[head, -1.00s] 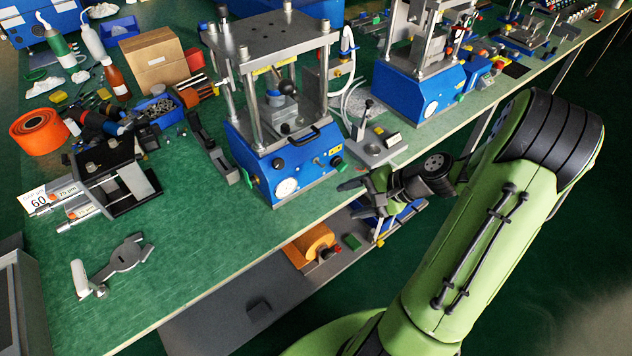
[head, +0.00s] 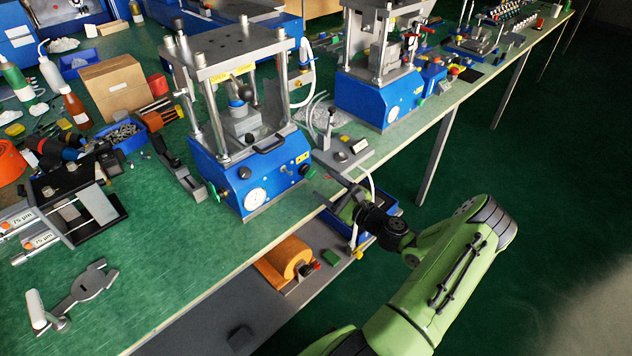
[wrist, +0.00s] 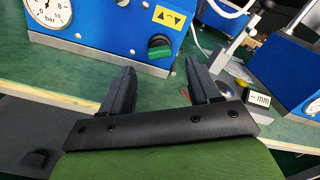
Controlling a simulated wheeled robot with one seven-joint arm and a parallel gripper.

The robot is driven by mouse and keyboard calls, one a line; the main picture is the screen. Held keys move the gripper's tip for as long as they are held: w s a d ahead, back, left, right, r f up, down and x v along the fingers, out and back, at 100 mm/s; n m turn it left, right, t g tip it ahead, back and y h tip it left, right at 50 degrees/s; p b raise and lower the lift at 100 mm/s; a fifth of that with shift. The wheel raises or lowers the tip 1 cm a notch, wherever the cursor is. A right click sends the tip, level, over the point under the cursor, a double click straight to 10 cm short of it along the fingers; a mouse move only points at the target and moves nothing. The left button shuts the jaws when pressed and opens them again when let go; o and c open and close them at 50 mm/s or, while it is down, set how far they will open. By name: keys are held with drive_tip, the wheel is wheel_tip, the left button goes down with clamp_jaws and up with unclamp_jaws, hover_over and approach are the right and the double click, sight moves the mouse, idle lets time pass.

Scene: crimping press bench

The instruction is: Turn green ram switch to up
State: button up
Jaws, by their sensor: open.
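The green ram switch (wrist: 160,48) is a dark round knob with a green handle lying roughly sideways, under a yellow arrow label (wrist: 168,17) on a blue press front. In the head view the switch (head: 309,172) is small, at the right of the front of the nearer blue press (head: 250,180). My gripper (wrist: 160,68) is open and empty, its two black fingers pointing toward the press. The switch shows between and beyond the fingertips, apart from them. In the head view my gripper (head: 328,193) is just in front of the press's right front corner.
A pressure gauge (head: 257,199) is on the press front. A device with an upright lever (head: 336,150) stands right of the press, with its display (wrist: 259,101) near my right finger. The bench edge runs below my fingers. A lower shelf holds an orange roll (head: 290,257).

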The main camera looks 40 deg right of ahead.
sight(308, 172)
drive_tip(key=w, duration=0.5)
drive_tip(key=shift+b, duration=0.3)
drive_tip(key=shift+c, duration=0.4)
drive_tip(key=c, duration=1)
